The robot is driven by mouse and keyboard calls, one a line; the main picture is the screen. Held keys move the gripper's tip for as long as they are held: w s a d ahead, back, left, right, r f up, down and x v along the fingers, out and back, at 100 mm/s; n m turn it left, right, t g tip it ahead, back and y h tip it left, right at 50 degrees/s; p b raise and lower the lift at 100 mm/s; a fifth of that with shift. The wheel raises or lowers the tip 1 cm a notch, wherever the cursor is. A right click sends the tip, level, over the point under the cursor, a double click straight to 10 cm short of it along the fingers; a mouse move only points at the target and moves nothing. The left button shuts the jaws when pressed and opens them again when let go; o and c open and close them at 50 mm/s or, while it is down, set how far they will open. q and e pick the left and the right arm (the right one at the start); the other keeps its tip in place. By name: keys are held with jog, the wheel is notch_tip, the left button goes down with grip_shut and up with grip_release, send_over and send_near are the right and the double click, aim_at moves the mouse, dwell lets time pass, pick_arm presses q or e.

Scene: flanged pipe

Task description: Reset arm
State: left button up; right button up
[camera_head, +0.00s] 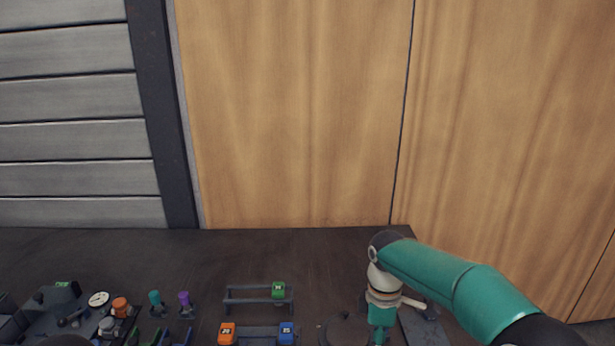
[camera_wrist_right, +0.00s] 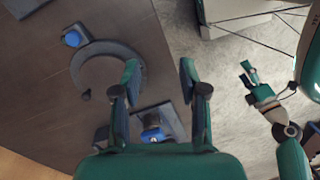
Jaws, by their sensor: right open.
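My right arm (camera_head: 440,275) comes in from the right in the head view, with its wrist bent down over the right end of the dark table (camera_head: 330,250). The gripper below that wrist is cut off by the lower edge there. In the right wrist view my right gripper (camera_wrist_right: 158,82) is open, with its two teal fingers apart and nothing held between the tips. Behind the fingers lie the table edge and pale floor. A teal and beige arm with a small gripper (camera_wrist_right: 248,74), seemingly my left one, shows at the right; its jaw state is unclear.
A grey ring-shaped part (camera_wrist_right: 80,72) with a blue-capped piece (camera_wrist_right: 75,37) lies on the table, near another blue piece (camera_wrist_right: 152,134) on a grey plate. Racks with green (camera_head: 278,290), orange (camera_head: 227,333) and blue (camera_head: 287,333) blocks stand at the front. The table's back is clear.

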jog(key=s+a+f+m+t+y, duration=0.1)
jog(key=s+f+m+y, duration=0.1)
jog(key=s+f+m, duration=0.6)
jog(key=s+a+f+m+y, duration=0.1)
jog(key=s+f+m, duration=0.7)
jog(key=s+f, duration=0.9)
jog(key=shift+s+a+f+t+y, duration=0.25)
jog(key=shift+f+t+y, duration=0.15)
jog(key=shift+f+y, duration=0.2)
